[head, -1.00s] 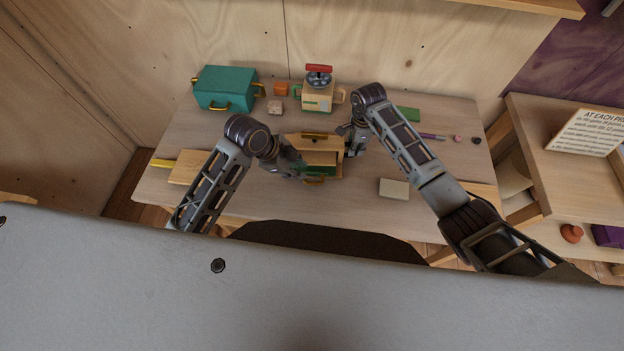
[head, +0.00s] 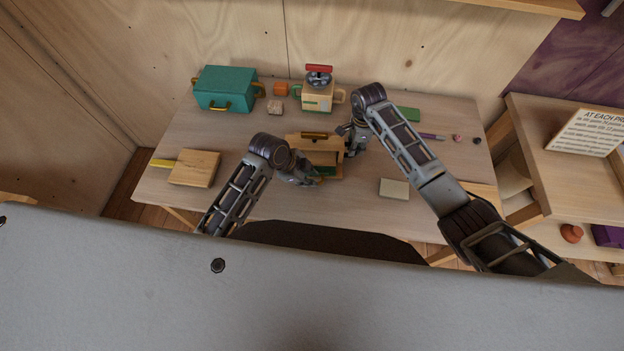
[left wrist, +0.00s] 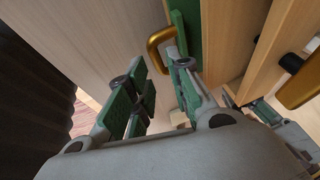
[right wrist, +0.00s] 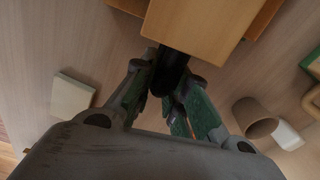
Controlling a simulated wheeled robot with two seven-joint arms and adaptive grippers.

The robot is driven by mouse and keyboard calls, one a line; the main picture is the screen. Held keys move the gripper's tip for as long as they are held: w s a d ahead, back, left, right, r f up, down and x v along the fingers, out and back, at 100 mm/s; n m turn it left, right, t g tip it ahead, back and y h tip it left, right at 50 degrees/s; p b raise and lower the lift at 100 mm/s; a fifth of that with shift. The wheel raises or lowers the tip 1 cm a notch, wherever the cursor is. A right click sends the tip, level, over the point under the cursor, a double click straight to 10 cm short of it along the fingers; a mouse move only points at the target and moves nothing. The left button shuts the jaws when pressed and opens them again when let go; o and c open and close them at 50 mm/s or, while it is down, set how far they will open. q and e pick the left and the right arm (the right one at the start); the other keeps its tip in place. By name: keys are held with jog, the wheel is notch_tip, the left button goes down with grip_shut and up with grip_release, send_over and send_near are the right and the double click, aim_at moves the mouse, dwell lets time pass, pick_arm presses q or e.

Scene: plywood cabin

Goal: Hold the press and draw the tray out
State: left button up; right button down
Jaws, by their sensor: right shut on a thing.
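The press (head: 306,144) is a pale wooden box with a gold handle on top, standing mid-table. A black knob (right wrist: 171,68) sticks out of its right side. My right gripper (head: 347,138) is shut on this knob, as the right wrist view shows. The tray (left wrist: 186,22) has a green front with a gold handle (left wrist: 157,50) on the press's near side. My left gripper (head: 314,179) is open at the press's front. In the left wrist view its fingertips (left wrist: 155,66) are close to the tray handle; I cannot tell whether they touch it.
A teal box (head: 226,88) and a cream device with a red top (head: 317,97) stand at the back. A wooden block (head: 195,168) lies at left and a pale block (head: 394,189) at right. The table's front middle is clear.

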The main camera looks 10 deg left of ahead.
pick_arm(q)
jog(key=shift+x, duration=1.7)
grip_shut()
jog(key=shift+w, duration=0.1)
